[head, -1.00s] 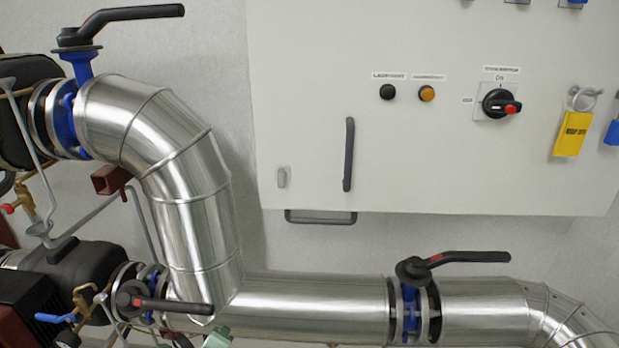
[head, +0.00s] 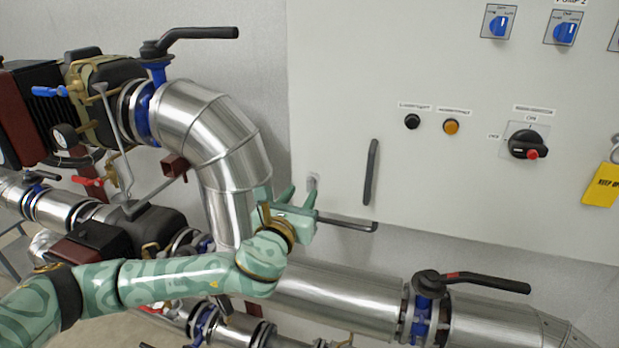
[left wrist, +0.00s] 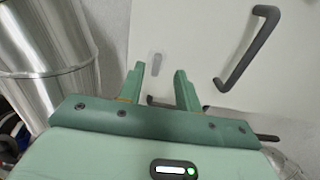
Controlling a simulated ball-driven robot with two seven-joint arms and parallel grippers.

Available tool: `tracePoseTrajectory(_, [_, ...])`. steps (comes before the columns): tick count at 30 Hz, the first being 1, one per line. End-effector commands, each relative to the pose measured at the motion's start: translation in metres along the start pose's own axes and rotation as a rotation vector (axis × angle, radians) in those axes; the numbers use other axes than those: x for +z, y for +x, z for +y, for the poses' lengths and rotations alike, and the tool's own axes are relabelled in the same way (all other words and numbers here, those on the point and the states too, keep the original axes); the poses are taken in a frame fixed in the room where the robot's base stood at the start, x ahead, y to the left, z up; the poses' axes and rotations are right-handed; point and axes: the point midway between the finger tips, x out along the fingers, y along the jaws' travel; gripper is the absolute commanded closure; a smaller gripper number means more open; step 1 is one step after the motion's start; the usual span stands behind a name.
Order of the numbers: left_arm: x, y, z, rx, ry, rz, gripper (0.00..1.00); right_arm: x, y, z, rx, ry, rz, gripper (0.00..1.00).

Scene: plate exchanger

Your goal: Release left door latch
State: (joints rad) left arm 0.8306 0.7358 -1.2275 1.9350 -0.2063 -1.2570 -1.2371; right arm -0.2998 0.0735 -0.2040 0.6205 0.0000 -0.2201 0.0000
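The left door latch, a small light grey tab (head: 313,182), is on the lower left corner of the white cabinet door. It also shows in the left wrist view (left wrist: 156,62), between and beyond my fingertips. My left gripper (head: 300,193) is in front of the cabinet's lower left corner, just below and left of the latch. In the left wrist view its two fingers (left wrist: 158,75) are apart with nothing between them. They appear short of the latch; contact cannot be confirmed. My right gripper is in neither view.
A dark vertical door handle (head: 371,172) is right of the latch. A dark bar (head: 348,224) sticks out under the cabinet's bottom edge. A large silver pipe (head: 215,140) runs close on the left, and another (head: 335,300) runs below.

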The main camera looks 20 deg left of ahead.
Motion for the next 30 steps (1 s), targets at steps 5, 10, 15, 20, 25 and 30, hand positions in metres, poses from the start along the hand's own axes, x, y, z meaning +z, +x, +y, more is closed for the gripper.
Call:
tracePoseTrajectory(5, [0.002, 0.037, 0.000, 0.002, 0.001, -0.001, 0.66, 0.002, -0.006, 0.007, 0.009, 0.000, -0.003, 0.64])
tracePoseTrajectory(10, [0.001, 0.056, 0.000, 0.000, -0.001, -0.001, 0.66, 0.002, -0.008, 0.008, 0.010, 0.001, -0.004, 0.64])
tracePoseTrajectory(15, [0.000, 0.061, 0.000, 0.000, -0.001, 0.000, 0.66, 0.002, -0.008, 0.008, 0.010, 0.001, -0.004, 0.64])
tracePoseTrajectory(20, [0.000, 0.061, 0.000, 0.000, -0.001, 0.000, 0.66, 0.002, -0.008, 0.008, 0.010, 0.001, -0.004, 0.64])
tracePoseTrajectory(25, [0.000, 0.061, 0.000, 0.000, -0.001, 0.001, 1.00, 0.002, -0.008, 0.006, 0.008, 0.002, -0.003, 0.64])
tracePoseTrajectory(30, [0.000, 0.061, 0.000, 0.001, -0.003, 0.001, 1.00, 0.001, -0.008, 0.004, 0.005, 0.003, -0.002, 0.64])
